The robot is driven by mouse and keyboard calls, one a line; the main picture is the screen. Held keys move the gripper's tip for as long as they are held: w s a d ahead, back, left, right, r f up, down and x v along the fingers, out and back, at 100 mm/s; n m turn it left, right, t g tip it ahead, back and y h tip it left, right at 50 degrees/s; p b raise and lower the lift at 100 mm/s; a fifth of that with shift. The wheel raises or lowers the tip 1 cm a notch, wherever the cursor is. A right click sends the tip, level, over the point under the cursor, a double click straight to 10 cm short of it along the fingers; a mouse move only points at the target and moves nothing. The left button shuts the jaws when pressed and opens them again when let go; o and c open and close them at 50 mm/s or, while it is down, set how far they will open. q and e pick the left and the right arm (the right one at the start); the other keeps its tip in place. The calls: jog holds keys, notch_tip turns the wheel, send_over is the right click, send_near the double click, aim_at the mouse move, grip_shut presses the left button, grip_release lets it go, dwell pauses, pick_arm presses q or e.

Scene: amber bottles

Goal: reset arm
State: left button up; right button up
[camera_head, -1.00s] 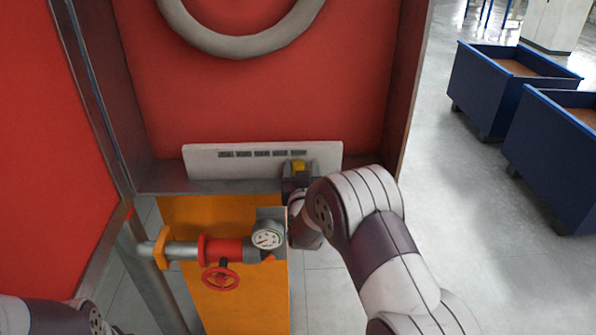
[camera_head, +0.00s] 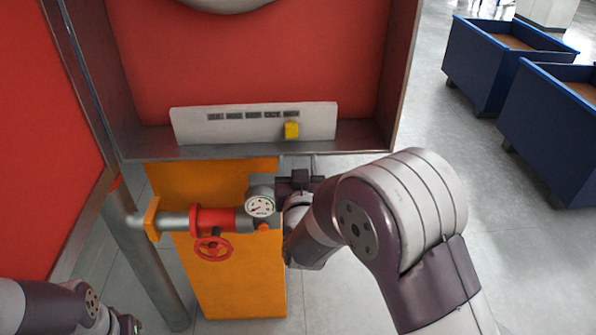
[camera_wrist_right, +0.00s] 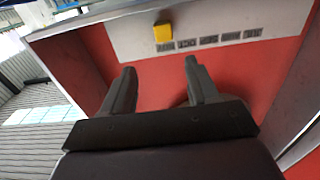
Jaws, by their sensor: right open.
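My right gripper (camera_head: 298,165) is just in front of the lower edge of the red cabinet, below a white labelled strip. In the right wrist view its two fingers (camera_wrist_right: 160,85) are spread apart with nothing between them.
A pipe with a red valve wheel (camera_head: 212,248) and a round gauge (camera_head: 261,206) runs in front of an orange panel (camera_head: 240,290), close to my right wrist. Cabinet walls flank the strip. Blue bins (camera_head: 500,62) stand at the right on open grey floor.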

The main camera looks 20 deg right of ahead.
dwell(0.4)
jog(key=s+a+f+n+g+y, duration=0.1)
jog(key=s+a+f+g+y, duration=0.1)
jog(key=s+f+g, duration=0.3)
jog(key=a+f+n+g+y, duration=0.1)
jog(key=a+f+g+y, duration=0.15)
jog(key=f, duration=0.45)
jog(key=s+d+f+g+b, duration=0.1)
jog(key=s+g, duration=0.3)
jog(key=s, duration=0.4)
jog(key=s+d+f+n+g+b, duration=0.1)
jog(key=s+g, duration=0.3)
jog(key=s, duration=0.4)
jog(key=shift+s+d+f, duration=0.3)
jog(key=shift+d+f, duration=0.1)
jog(key=shift+f, duration=0.4)
jog(key=shift+g+y, duration=0.25)
